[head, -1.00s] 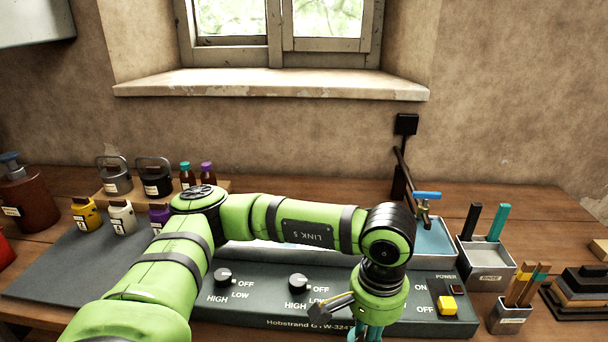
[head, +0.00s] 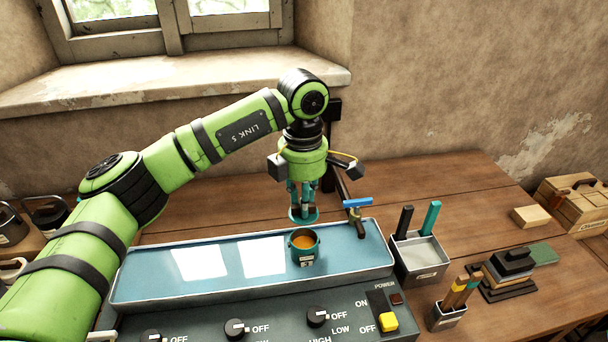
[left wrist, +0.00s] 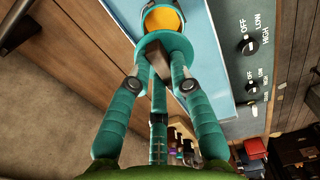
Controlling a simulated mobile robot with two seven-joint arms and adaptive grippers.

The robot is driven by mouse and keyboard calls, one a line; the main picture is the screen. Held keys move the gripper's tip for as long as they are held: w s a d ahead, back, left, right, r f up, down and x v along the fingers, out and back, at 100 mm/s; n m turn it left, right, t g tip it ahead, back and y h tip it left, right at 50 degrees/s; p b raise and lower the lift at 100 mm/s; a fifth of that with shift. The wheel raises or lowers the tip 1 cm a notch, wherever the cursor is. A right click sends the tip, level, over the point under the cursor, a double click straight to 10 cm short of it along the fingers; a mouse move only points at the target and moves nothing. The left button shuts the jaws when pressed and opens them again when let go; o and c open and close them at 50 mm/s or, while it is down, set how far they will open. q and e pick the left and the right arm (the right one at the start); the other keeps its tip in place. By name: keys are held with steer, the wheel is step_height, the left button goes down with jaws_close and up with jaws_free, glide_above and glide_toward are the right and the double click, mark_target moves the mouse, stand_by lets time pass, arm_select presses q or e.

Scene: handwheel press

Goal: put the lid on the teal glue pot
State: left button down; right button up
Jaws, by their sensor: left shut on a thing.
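The teal glue pot (head: 304,248) stands open and upright in the blue water trough, with orange glue inside and a small label on its front. The left wrist view shows its orange inside (left wrist: 163,19) at the top. My left gripper (head: 303,203) points down, shut on the teal lid (head: 304,216). The lid is above and a little behind the pot in the head view, apart from it. In the left wrist view the lid (left wrist: 165,41) overlaps the near edge of the pot's outline. My right gripper is not in view.
The trough (head: 205,292) has a knob panel in front. A tap with a blue handle (head: 357,202) stands close to the gripper's right. Right of it are a brush bin (head: 420,258), a pencil box (head: 446,317) and dark blocks (head: 508,275).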

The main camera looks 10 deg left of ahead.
arm_select(q)
steer(key=shift+w+r, duration=0.1)
steer(key=shift+w, duration=0.05)
steer(key=shift+s+d+f+b, duration=0.1)
steer(key=shift+s+f+b, duration=0.25)
steer(key=shift+f, duration=0.5)
steer(key=shift+w+f+b, duration=0.15)
steer(key=shift+f+b, duration=1.5)
steer(key=shift+f, duration=0.65)
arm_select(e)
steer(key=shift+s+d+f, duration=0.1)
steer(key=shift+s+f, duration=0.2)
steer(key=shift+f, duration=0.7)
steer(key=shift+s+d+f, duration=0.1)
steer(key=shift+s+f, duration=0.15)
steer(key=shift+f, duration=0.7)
arm_select(q)
steer(key=shift+b, duration=0.3)
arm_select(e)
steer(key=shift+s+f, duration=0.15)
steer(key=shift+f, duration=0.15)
arm_select(q)
steer(key=shift+f+b, duration=0.15)
steer(key=shift+b, duration=0.25)
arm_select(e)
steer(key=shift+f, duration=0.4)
